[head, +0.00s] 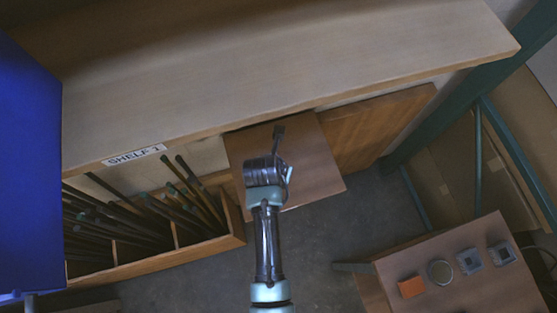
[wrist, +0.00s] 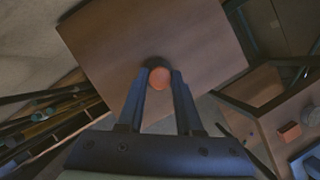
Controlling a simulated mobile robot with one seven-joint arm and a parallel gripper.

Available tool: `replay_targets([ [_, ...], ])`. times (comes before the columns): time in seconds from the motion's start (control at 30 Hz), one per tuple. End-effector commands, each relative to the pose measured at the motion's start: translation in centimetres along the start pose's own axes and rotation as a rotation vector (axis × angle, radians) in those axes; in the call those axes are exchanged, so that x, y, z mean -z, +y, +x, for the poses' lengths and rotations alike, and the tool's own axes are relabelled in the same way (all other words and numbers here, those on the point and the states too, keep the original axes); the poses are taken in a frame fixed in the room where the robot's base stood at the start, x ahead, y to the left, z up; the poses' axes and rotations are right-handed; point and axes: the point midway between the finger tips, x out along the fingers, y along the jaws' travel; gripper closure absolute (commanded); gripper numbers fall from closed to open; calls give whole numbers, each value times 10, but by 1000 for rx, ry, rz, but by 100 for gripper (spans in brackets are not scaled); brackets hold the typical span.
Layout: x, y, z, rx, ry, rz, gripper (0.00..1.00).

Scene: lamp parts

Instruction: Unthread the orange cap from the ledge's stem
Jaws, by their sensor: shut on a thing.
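The orange cap (wrist: 159,79) shows in the wrist view as a rounded orange shape between the fingertips. My gripper (head: 279,131) is shut on it, with a finger on each side. The ledge (head: 315,165) is a brown square board below the shelf edge. It also fills the middle of the wrist view (wrist: 125,45), behind the cap. A dark patch shows just beyond the cap; I cannot tell if it is the stem or a shadow. In the head view my gripper and arm hide the cap and stem.
A large shelf (head: 280,60) overhangs the ledge. A wooden bin (head: 225,243) of dark rods stands at left, and a blue panel (head: 28,170) beyond it. At lower right a table (head: 465,300) holds an orange block (head: 411,287), a round grey part (head: 440,272) and two square grey parts.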

Motion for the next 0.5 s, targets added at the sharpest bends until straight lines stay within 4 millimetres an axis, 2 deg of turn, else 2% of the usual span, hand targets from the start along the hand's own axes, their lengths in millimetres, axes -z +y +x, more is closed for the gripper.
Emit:
replay_targets([
  [0.17, 0, 0, 0, -12, 0, -28, 100],
  [0.33, 0, 0, 0, -69, 0, -164, 100],
  [0.5, 1, 1, 0, -82, 2, -199, 100],
])
